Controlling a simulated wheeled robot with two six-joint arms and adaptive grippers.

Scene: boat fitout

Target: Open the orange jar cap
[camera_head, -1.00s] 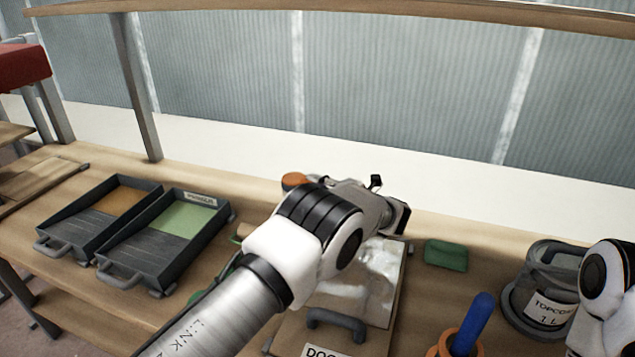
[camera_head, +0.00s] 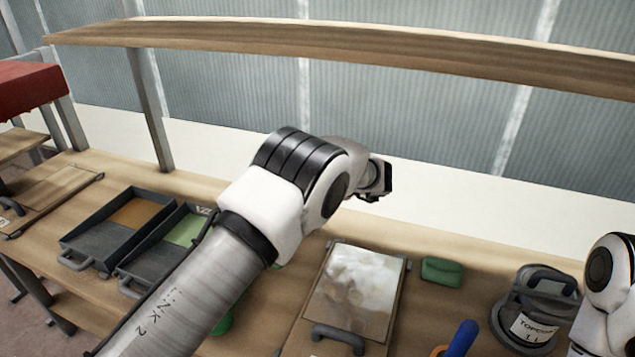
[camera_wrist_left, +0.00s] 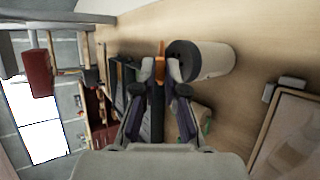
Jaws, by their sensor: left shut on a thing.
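In the left wrist view my left gripper (camera_wrist_left: 162,78) is shut on the orange cap (camera_wrist_left: 160,63), which shows edge-on between the fingertips. The jar (camera_wrist_left: 216,60), a pale cylinder with a dark end, is just beyond and to the right of the cap. The cap appears to be apart from the jar's dark end, though the exact gap is hard to judge. In the head view my left arm hides the jar, the cap and the fingertips. My right gripper is out of view.
Two dark trays (camera_head: 78,258) stand on the bench at left. A clipboard-like panel (camera_head: 312,322), a green block (camera_head: 441,271), a grey topcoat can (camera_head: 536,335) and a blue handle (camera_head: 460,338) are to the right. A wooden shelf (camera_head: 330,40) spans above.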

